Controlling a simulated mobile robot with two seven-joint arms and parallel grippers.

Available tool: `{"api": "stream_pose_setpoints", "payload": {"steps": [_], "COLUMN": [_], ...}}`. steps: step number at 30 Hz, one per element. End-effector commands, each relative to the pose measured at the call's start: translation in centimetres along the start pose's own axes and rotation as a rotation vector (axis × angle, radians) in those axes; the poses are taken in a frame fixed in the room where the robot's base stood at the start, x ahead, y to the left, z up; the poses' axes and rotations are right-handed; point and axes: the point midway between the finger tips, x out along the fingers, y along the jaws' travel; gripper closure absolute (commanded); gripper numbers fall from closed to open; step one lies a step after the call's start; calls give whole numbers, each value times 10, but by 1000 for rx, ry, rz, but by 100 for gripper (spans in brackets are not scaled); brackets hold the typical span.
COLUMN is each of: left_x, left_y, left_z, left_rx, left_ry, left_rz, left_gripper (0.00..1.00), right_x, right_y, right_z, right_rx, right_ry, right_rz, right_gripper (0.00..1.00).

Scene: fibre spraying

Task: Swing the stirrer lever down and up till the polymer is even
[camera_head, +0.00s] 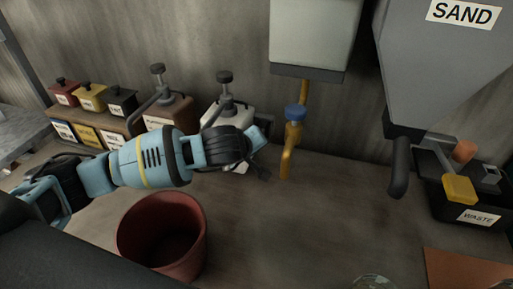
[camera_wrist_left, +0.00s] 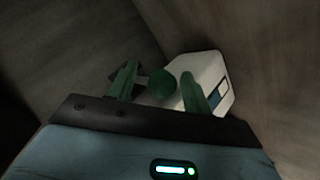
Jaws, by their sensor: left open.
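No stirrer or polymer can be told for certain. My left gripper (camera_head: 262,168) reaches in from the left, in front of the white pump dispenser (camera_head: 236,117). In the left wrist view its two fingers (camera_wrist_left: 160,88) are open, with a round dark green knob (camera_wrist_left: 162,83) between or just beyond them. I cannot tell whether they touch it. A white box with a blue-and-white mark (camera_wrist_left: 211,72) stands behind the knob. Whether the knob belongs to a lever is unclear. My right gripper is not in view.
A dark red bucket (camera_head: 124,236) stands in front of my left arm. A yellow spout with blue valve (camera_head: 295,113) hangs right of the gripper. A brown pump dispenser (camera_head: 172,112), labelled tubs (camera_head: 90,92), a sand hopper (camera_head: 440,60) and a waste bin (camera_head: 465,214) surround it. The middle bench is clear.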

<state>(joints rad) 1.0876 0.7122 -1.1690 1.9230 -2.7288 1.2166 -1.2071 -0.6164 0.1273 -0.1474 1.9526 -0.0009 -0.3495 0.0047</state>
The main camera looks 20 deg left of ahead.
Motion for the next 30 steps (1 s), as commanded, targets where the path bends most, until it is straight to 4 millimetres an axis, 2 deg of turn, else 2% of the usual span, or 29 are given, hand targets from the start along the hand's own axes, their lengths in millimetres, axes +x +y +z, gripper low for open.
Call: {"api": "stream_pose_setpoints", "payload": {"steps": [6,12,23,26,30], "left_x": [-33,-53,-58,-58,-62], "left_y": [0,0,0,-1,-8], "left_z": [-1,-1,-1,-3,-25], "left_rx": [1,0,-1,-14,-143], "left_ry": [1,1,1,1,-9], "left_rz": [2,1,0,-6,-68], "left_gripper": [50,50,50,63,81], "right_x": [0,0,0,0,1], "right_y": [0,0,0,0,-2], "right_z": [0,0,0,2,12], "right_rx": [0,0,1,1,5], "right_ry": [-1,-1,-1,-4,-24], "right_rz": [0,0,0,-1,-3], "right_gripper": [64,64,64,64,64]}}
